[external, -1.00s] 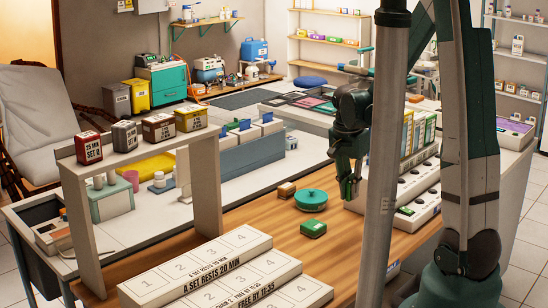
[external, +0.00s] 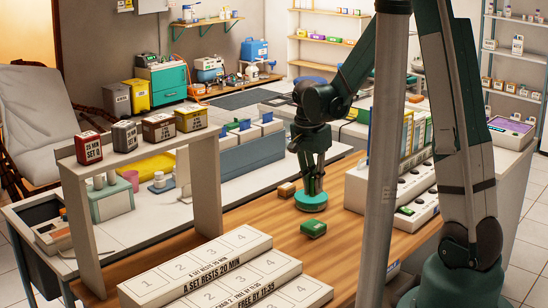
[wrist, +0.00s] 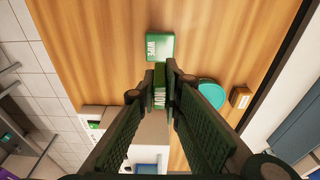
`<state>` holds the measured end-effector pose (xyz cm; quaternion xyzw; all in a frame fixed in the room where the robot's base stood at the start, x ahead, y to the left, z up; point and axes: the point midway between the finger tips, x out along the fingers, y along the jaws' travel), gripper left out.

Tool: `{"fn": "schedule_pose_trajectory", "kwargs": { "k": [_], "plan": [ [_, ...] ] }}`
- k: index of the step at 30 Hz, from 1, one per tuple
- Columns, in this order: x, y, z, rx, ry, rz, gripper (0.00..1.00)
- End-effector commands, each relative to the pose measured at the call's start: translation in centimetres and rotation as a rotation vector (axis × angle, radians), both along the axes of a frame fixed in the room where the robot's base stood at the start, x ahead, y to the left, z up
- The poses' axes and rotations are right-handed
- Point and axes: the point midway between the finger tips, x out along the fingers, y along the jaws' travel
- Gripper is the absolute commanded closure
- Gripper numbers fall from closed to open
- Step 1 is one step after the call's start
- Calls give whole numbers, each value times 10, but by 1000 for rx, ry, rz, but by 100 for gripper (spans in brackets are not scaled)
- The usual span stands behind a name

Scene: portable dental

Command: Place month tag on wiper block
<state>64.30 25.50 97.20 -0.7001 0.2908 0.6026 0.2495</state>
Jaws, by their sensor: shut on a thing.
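My gripper (external: 314,188) points down above the wooden counter and, in the external view, overlaps the teal round lid. In the wrist view my gripper (wrist: 160,75) is shut on a small green tag (wrist: 160,88) with white lettering, apparently the month tag. The tag is hard to make out in the external view. The wiper block (external: 314,229), green with white lettering, lies on the counter in front of my gripper. It shows in the wrist view (wrist: 160,46) just beyond the fingertips, with nothing on it.
The teal lid (wrist: 212,95) and a small brown block (external: 287,189) lie close by. A white rack with round holes (external: 428,200) stands to the right. White numbered steps (external: 215,270) are at the front left. Bare wood surrounds the wiper block.

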Motion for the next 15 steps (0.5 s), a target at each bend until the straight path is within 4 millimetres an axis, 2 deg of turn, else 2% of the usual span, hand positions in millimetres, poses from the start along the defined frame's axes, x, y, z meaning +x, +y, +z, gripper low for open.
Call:
{"fn": "schedule_pose_trajectory", "kwargs": {
  "k": [5, 15],
  "plan": [
    [0, 0, -7, 0, 0, 0, 100],
    [0, 0, -46, 0, 0, 0, 100]
  ]
}}
